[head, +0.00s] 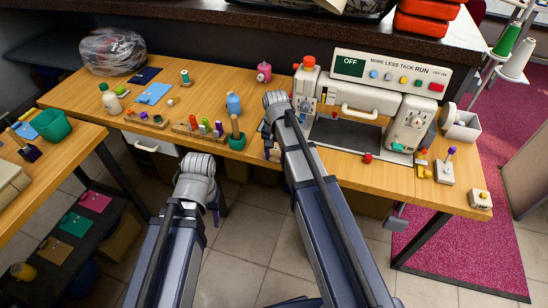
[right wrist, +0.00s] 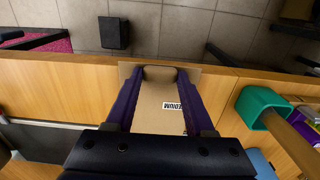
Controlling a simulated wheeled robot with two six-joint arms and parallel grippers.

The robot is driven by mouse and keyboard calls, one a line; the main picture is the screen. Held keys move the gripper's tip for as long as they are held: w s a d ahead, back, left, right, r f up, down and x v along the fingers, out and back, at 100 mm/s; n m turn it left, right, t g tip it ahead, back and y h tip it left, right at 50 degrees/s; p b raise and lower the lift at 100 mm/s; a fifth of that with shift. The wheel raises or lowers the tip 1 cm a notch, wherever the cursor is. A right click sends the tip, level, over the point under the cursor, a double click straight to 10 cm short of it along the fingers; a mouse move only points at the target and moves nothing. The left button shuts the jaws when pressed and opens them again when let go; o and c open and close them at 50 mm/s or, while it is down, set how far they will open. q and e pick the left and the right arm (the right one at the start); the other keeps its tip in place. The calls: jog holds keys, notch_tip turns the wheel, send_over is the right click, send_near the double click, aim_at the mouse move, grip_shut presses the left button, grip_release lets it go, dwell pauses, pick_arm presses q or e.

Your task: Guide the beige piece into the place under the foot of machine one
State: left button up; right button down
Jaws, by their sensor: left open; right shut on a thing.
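The beige piece (right wrist: 158,105) is flat, with a white label reading MEDIUM, and sits between the purple fingers of my right gripper (right wrist: 155,78) in the right wrist view. In the head view my right gripper (head: 269,137) is at the table's front edge, left of the white machine (head: 365,97); its fingers and the piece are largely hidden by my arm. The machine has an OFF display and a dark plate in front. Its foot cannot be made out. My left gripper (head: 213,205) is low, in front of the table edge, apart from everything.
A red knob (head: 367,157) is before the machine. A bagged bundle (head: 112,51) lies far left.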

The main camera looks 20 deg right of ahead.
jog(key=shift+w+d, duration=0.2)
jog(key=shift+w, duration=0.15)
jog(key=shift+w+d, duration=0.65)
jog(key=shift+w, duration=0.3)
jog(key=shift+w+d, duration=0.65)
jog(key=shift+w, duration=0.3)
jog(key=shift+w, duration=0.15)
jog(key=shift+w+d, duration=0.85)
jog(key=shift+w, duration=0.25)
jog(key=shift+f, duration=0.2)
grip_release()
jog(key=shift+r, duration=0.2)
